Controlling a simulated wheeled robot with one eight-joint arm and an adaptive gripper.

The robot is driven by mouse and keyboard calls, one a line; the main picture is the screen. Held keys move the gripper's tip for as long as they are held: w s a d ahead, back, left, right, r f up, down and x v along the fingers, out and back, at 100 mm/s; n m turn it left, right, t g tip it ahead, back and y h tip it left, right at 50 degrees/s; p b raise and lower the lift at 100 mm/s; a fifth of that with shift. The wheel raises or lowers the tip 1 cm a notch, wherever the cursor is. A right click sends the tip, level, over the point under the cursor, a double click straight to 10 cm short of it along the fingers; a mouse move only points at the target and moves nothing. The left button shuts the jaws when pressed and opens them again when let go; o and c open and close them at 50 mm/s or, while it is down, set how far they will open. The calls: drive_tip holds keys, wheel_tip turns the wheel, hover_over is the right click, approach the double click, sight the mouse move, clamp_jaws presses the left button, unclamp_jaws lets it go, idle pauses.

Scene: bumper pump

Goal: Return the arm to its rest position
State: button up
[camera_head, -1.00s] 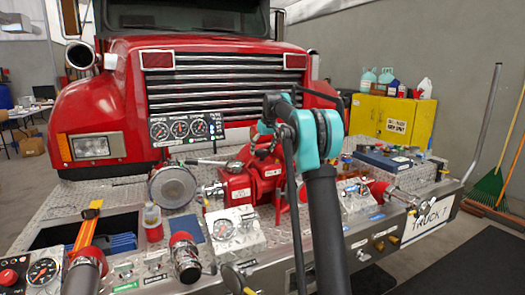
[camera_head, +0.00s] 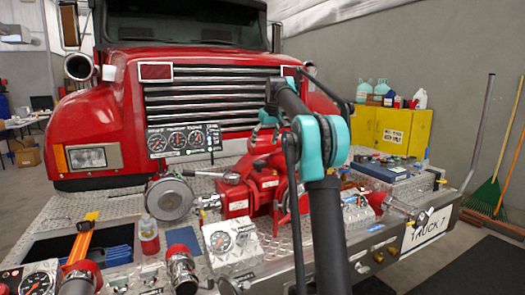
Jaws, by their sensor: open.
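My arm rises through the middle of the view, folded at a teal elbow joint (camera_head: 320,145). From there a dark link leans up and left to the wrist. My gripper (camera_head: 266,136) hangs below the wrist, small and partly overlapped by the arm. Its fingers are open and nothing shows between them. It appears in front of the truck grille and above the red pump (camera_head: 236,194) in the picture. Whether it touches anything behind it cannot be told, but no contact shows.
A yellow cabinet (camera_head: 405,132) stands at the right wall. Dark floor at the lower right is clear.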

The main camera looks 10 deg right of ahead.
drive_tip(key=shift+s+r, duration=0.2)
drive_tip(key=shift+r, duration=0.25)
drive_tip(key=s+f+m, duration=0.1)
drive_tip(key=s+f, duration=1.1)
drive_tip(key=s, duration=0.5)
drive_tip(key=s+d+f+m+h, duration=0.1)
drive_tip(key=s+f, duration=1.2)
drive_tip(key=s, duration=0.4)
drive_tip(key=s+d+f+m, duration=0.1)
drive_tip(key=s+f+m, duration=0.1)
drive_tip(key=s+f, duration=1)
drive_tip(key=s, duration=0.5)
drive_tip(key=shift+d+f+h, duration=0.2)
drive_tip(key=shift+f+h, duration=0.05)
drive_tip(key=shift+h, duration=0.05)
